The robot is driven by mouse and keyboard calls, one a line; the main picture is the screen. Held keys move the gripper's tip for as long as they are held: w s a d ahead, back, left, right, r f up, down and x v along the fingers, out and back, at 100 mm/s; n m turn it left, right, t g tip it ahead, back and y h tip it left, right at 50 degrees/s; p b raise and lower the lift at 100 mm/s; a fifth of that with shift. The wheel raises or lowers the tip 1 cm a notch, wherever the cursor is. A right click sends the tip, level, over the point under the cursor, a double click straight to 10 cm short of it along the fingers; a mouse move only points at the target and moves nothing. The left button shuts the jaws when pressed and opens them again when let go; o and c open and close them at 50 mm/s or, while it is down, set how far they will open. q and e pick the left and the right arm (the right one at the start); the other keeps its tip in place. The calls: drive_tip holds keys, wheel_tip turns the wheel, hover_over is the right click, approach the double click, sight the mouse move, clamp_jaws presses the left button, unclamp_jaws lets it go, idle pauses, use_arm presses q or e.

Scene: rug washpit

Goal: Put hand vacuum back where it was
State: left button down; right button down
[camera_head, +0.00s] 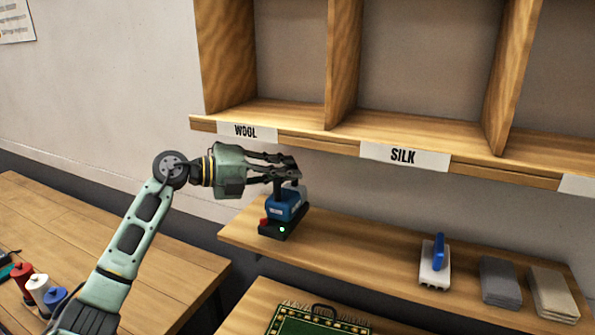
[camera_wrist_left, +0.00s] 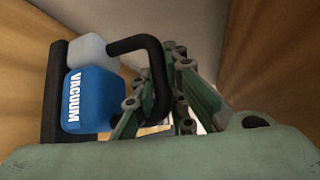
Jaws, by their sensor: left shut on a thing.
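The hand vacuum (camera_head: 284,205) is blue with a black handle. It is at the left end of the lower shelf, directly over a black base (camera_head: 273,231) with a red part and a small green light. It looks upright and against the base; I cannot tell if it is fully seated. My right gripper is out of view.
The lower shelf (camera_head: 350,250) also holds a white-and-blue brush (camera_head: 435,262) and grey (camera_head: 500,282) and beige (camera_head: 553,293) folded cloths. Cubbies labelled WOOL (camera_head: 246,131) and SILK (camera_head: 404,156) overhang it. Thread spools (camera_head: 37,288) stand on the left table. A green rug (camera_head: 315,322) lies in front.

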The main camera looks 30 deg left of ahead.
sight(297, 190)
use_arm(q)
drive_tip(key=shift+w+d+r, duration=0.15)
drive_tip(key=shift+w+d, duration=0.45)
drive_tip(key=shift+w, duration=0.1)
drive_tip(key=shift+w+d+p, duration=0.2)
drive_tip(key=shift+w+p, duration=0.1)
drive_tip(key=shift+p, duration=0.2)
drive_tip(key=shift+w+d, duration=0.15)
drive_tip(key=shift+d+f+p, duration=0.1)
drive_tip(key=shift+f+p, duration=0.35)
drive_tip(key=shift+f, duration=0.25)
drive_tip(key=shift+f+p, duration=0.45)
drive_tip(key=shift+f, duration=0.65)
